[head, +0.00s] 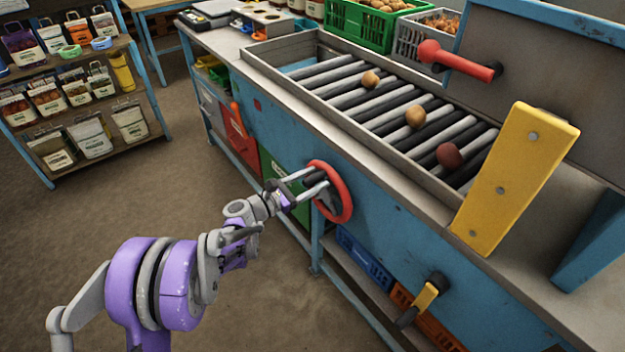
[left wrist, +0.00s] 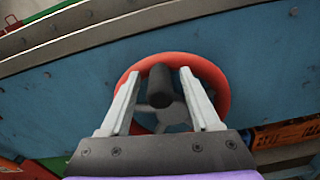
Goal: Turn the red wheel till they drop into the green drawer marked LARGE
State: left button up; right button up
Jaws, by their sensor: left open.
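The red wheel (head: 343,190) is on the blue front panel of the sorting machine. It also shows in the left wrist view (left wrist: 219,84), with a dark handle knob (left wrist: 160,88) sticking out. My left gripper (head: 316,181) is at the wheel, its open fingers on either side of the knob; I cannot tell whether they touch it. Three round potato-like items lie on the rollers: a tan one (head: 370,79), another tan one (head: 415,116) and a reddish one (head: 450,155). A green drawer front (head: 283,186) is below the panel, partly hidden by my gripper; no marking is readable. My right gripper is not seen.
A red drawer (head: 238,134) is left of the green one. A red-handled lever (head: 455,62), a yellow plate (head: 515,180) and a yellow-handled lever (head: 425,297) stick out at the right. A blue crate (head: 362,258) is underneath. The floor at left is clear before the shelf (head: 100,155).

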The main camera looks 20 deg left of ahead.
pick_arm(q)
grip_shut()
dwell(1.3)
